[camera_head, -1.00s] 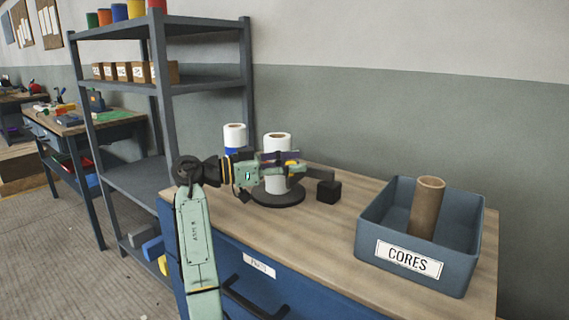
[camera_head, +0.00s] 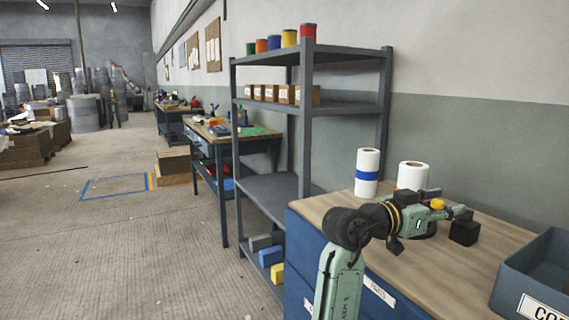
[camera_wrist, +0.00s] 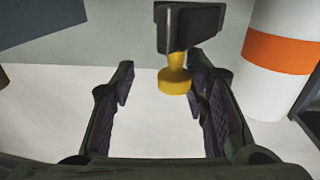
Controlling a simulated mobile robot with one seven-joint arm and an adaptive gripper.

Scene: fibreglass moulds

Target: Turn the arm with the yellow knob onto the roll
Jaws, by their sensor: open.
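The yellow knob (camera_head: 437,204) sits by my gripper (camera_head: 455,208) in the head view. In the wrist view the yellow knob (camera_wrist: 174,82) hangs under the dark arm (camera_wrist: 188,28). It appears between the open fingers of my gripper (camera_wrist: 160,64), closer to the right finger; I cannot tell whether they touch. The white roll with an orange band (camera_wrist: 282,50) stands to the right of the knob. In the head view this roll (camera_head: 413,173) stands behind my gripper, its lower part hidden. Most of the dark arm is hidden there.
A white roll with a blue band (camera_head: 367,174) stands at the workbench's (camera_head: 440,268) back left. A black block (camera_head: 465,232) lies right of my gripper. A blue-grey bin (camera_head: 525,272) is at the right edge. A grey shelf (camera_head: 305,140) stands left of the workbench.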

